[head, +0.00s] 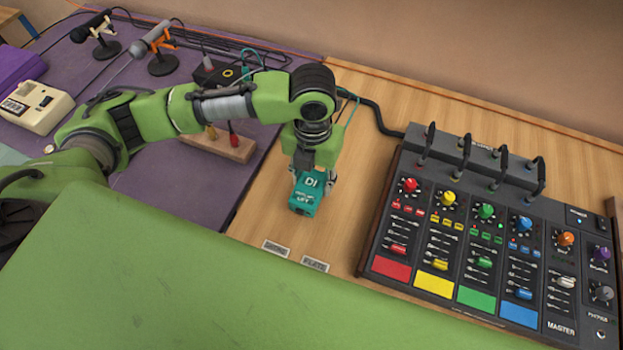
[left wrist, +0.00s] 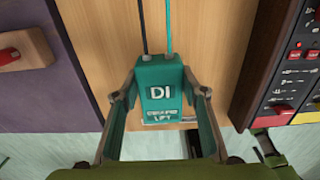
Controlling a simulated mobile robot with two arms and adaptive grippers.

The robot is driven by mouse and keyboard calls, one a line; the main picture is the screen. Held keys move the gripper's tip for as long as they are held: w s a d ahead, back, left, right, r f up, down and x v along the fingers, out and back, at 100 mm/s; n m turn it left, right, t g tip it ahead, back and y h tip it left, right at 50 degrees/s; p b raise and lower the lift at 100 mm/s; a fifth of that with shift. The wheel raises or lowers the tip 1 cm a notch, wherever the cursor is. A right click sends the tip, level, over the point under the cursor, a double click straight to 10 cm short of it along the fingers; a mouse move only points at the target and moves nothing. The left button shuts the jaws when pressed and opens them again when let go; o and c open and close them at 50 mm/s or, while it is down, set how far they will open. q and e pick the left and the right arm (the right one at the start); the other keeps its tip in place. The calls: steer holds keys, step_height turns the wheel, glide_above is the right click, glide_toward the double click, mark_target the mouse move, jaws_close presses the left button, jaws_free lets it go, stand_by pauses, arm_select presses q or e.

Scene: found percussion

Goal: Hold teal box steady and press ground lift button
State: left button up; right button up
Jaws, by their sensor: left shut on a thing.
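The teal box (head: 304,201), marked "DI" with smaller lettering that reads as ground lift, sits on the wooden tabletop left of the mixer. It also shows in the left wrist view (left wrist: 160,75), with a black cable and a teal cable at its far end. My left gripper (head: 311,182) comes down over the box from above. In the left wrist view its fingers (left wrist: 164,97) are on either side of the box, shut on it. The ground lift lettering (left wrist: 163,117) is at the near end; I cannot make out a separate button there.
A mixer (head: 478,240) with coloured knobs and pads stands close on the right. Two small labels (head: 275,248) lie in front of the box. A purple cloth (head: 190,190) on the left holds microphones, a cream device (head: 36,106) and a wooden block (head: 222,143).

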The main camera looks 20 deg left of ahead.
arm_select(q)
steer(key=shift+w+d+f+b, duration=0.1)
steer(key=shift+w+f+b, duration=0.8)
steer(key=shift+w+f, duration=0.9)
arm_select(e)
steer(key=shift+f, duration=0.95)
arm_select(q)
steer(key=shift+w, duration=0.1)
arm_select(e)
steer(key=shift+c, duration=0.3)
jaws_close()
stand_by(1.0)
